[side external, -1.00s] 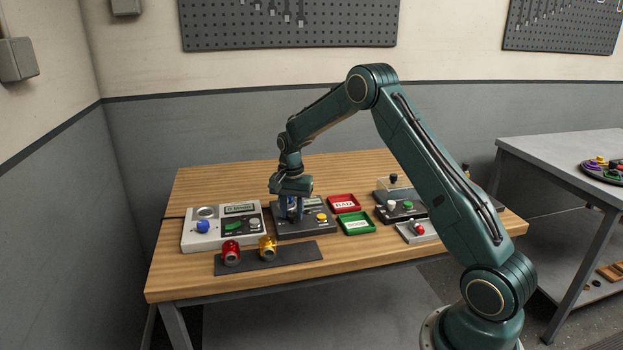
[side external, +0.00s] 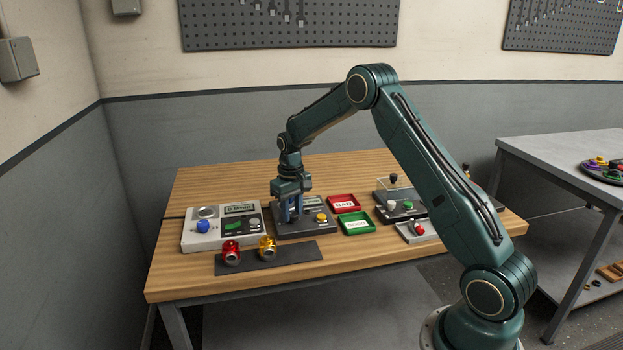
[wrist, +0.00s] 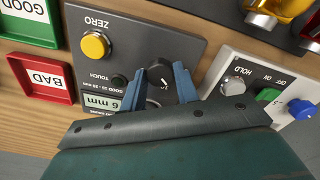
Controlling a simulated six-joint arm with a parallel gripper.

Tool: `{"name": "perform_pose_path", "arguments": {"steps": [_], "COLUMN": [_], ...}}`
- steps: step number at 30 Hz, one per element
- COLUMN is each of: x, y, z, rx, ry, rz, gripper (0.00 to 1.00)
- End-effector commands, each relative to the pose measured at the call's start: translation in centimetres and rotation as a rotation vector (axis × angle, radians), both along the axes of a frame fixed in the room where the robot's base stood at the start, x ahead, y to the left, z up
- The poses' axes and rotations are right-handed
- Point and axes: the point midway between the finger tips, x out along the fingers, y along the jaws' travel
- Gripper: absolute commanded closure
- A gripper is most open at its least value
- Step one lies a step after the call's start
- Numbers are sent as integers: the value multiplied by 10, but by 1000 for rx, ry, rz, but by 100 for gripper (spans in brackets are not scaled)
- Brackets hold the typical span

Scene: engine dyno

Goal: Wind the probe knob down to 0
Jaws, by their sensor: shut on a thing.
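The probe knob (wrist: 159,73) is a black dial on a dark grey panel (wrist: 136,38). My gripper (wrist: 160,84) is shut on it in the wrist view, with one blue finger on each side. Part of the knob's scale is hidden, and I cannot tell where it points. The panel's display (wrist: 103,104) reads 6 mm. A dark TOUCH lamp (wrist: 119,81) sits beside the knob. In the side view my gripper (side external: 291,212) points down at the left part of the panel (side external: 310,231), hiding the knob.
A yellow ZERO button (wrist: 95,45) is on the same panel. A pale unit with a blue knob (side external: 203,227) stands left. Red BAD (side external: 343,210) and green GOOD (side external: 356,230) trays lie right. Red (side external: 231,252) and gold (side external: 267,249) parts sit in front.

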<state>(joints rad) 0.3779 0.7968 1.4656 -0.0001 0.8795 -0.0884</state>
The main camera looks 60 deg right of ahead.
Motion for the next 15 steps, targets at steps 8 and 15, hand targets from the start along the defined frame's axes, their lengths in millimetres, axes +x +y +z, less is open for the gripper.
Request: {"name": "perform_pose_path", "arguments": {"steps": [8,15], "x": [0,0], "y": [0,0], "z": [1,1], "rx": [0,-1], "ry": [-2,-2], "rz": [263,476], "gripper": [92,92]}}
